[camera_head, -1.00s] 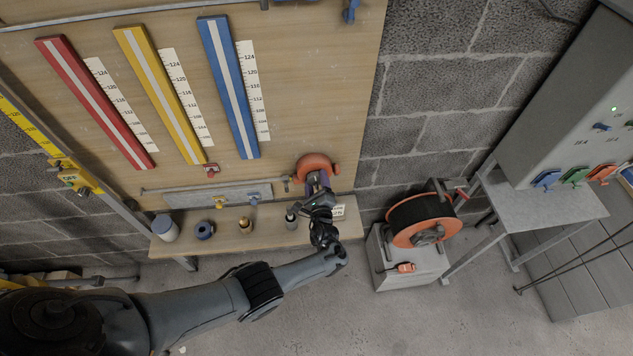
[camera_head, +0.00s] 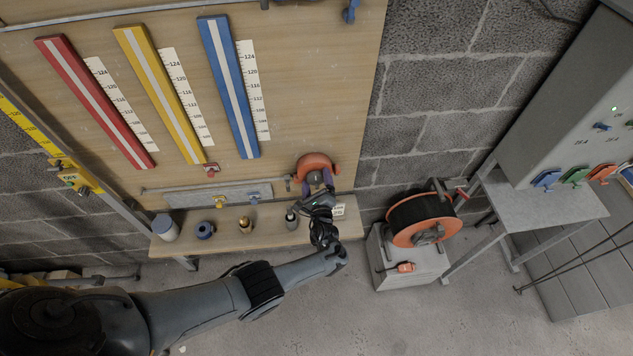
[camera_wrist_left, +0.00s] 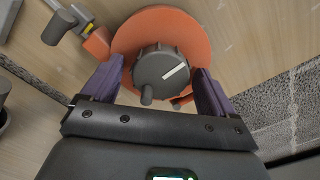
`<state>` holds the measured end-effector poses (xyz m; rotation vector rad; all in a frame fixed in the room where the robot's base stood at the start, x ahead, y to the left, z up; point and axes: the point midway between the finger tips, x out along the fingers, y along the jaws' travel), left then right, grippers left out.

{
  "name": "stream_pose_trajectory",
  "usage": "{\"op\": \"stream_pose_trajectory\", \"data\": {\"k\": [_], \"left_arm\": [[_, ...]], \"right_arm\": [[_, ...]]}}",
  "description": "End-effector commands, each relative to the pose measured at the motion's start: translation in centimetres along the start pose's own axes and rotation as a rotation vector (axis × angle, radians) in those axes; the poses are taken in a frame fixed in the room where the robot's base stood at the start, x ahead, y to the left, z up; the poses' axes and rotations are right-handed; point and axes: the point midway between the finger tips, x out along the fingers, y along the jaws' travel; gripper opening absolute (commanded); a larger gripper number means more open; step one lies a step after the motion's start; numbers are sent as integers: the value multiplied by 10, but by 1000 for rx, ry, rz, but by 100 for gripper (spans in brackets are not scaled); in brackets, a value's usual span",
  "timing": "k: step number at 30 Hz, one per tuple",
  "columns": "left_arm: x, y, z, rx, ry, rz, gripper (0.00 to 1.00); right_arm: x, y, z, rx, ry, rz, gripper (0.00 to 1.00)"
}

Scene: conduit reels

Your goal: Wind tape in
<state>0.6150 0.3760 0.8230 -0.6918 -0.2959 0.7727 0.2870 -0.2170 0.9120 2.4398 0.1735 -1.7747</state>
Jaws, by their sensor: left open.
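A round orange tape reel (camera_head: 315,163) is mounted low on the wooden board. In the left wrist view the reel (camera_wrist_left: 150,22) carries a dark grey knob (camera_wrist_left: 165,72) with a pale line across its face and a short handle peg (camera_wrist_left: 147,95) sticking out. My left gripper (camera_head: 316,181) is at the reel. Its purple fingers stand open, one on each side of the knob, in the left wrist view (camera_wrist_left: 158,73). I see a gap between fingers and knob. A grey tip with a yellow mark (camera_wrist_left: 60,27) projects left from the reel's orange outlet. My right gripper is not seen.
A shelf (camera_head: 270,232) below holds several small items, including a grey cylinder (camera_head: 291,221) close left of my gripper. A larger orange and black reel (camera_head: 424,220) stands on a grey box to the right. The floor between is clear.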

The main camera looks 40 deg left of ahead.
Motion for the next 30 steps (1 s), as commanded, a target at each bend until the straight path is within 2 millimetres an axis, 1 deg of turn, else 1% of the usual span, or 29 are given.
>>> {"op": "stream_pose_trajectory", "data": {"k": [5,8,11,15,21,25,30], "left_arm": [[-4,-1,0,0,1,0,88],[-12,-2,1,-1,2,-1,88],[-27,-2,1,0,3,0,88],[-52,-2,2,-1,3,1,88],[-84,-1,1,0,2,1,88],[-98,-1,0,0,2,0,88],[-107,0,0,0,0,0,88]], "right_arm": [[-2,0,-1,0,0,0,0],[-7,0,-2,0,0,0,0],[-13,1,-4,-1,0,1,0],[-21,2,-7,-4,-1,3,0],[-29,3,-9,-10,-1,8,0],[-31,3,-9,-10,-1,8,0],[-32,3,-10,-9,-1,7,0]]}}
